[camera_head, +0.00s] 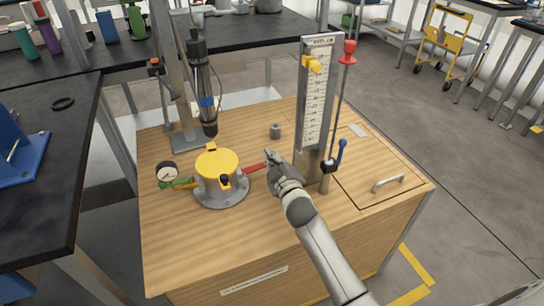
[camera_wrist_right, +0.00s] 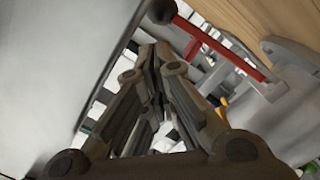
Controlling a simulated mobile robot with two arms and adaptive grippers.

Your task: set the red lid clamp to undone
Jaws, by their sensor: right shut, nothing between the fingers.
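The red lid clamp (camera_head: 254,167) is a red lever sticking out to the right from the grey pot (camera_head: 207,188) with the yellow lid (camera_head: 217,161). In the right wrist view the clamp's red bar (camera_wrist_right: 222,48) runs from a dark round knob (camera_wrist_right: 161,11) down to a grey bracket (camera_wrist_right: 285,58). My right gripper (camera_head: 268,154) is shut and empty at the outer end of the lever; its fingers (camera_wrist_right: 154,58) show just below the bar in the wrist view. I cannot tell whether they touch it. My left gripper is not in view.
A gauge (camera_head: 167,172) and a green-yellow lever (camera_head: 180,184) are left of the pot. A vertical scale (camera_head: 316,100) and a blue-handled lever (camera_head: 341,152) stand to the right. A column with a dark cylinder (camera_head: 201,80) stands behind. A small grey weight (camera_head: 276,130) lies beyond my gripper.

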